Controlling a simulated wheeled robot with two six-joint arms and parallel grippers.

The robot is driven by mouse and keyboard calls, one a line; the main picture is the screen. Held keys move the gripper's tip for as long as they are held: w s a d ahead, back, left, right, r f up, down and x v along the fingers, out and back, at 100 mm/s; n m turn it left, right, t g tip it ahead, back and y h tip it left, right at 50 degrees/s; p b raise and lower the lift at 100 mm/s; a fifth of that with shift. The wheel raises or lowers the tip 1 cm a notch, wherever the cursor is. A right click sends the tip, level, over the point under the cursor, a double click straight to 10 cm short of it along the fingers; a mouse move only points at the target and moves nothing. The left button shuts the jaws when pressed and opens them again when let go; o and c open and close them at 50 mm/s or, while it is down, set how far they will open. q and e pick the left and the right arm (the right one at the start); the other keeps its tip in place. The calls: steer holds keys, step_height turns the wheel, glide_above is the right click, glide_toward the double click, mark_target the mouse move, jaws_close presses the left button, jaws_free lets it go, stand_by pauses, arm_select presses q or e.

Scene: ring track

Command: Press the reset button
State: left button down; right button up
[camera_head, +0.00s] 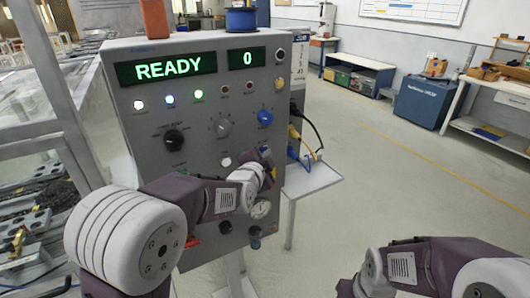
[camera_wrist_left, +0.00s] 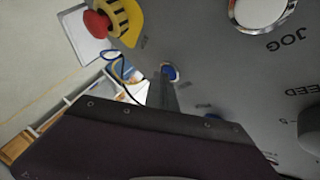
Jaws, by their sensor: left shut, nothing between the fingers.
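The grey control panel (camera_head: 148,103) stands upright, with green displays reading READY and 0. My left gripper (camera_head: 267,172) is in front of its lower right part, fingers shut and empty. In the left wrist view the shut fingers (camera_wrist_left: 163,92) point at a small round blue button (camera_wrist_left: 171,71) on the panel face. The fingertips overlap its lower edge there; I cannot tell whether they touch it. In the head view my gripper largely covers this button, and I cannot read its label. My right arm shows at the lower right, with its gripper out of view.
A red mushroom button with a yellow collar (camera_wrist_left: 125,20) and a pale JOG button (camera_wrist_left: 262,8) flank the blue one. A blue knob (camera_head: 265,117) sits above. A small white side shelf (camera_head: 312,178) juts out right of the panel. Floor further right is clear.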

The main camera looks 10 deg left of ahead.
arm_select(q)
steer(key=shift+s+d, duration=0.5)
steer(key=shift+s, duration=0.2)
steer(key=s+d, duration=0.1)
steer(key=s+p, duration=0.1)
steer(key=s+d+p, duration=0.1)
steer(key=s, duration=0.1)
steer(key=shift+d, duration=0.35)
steer(key=shift+a, duration=0.1)
stand_by(0.5)
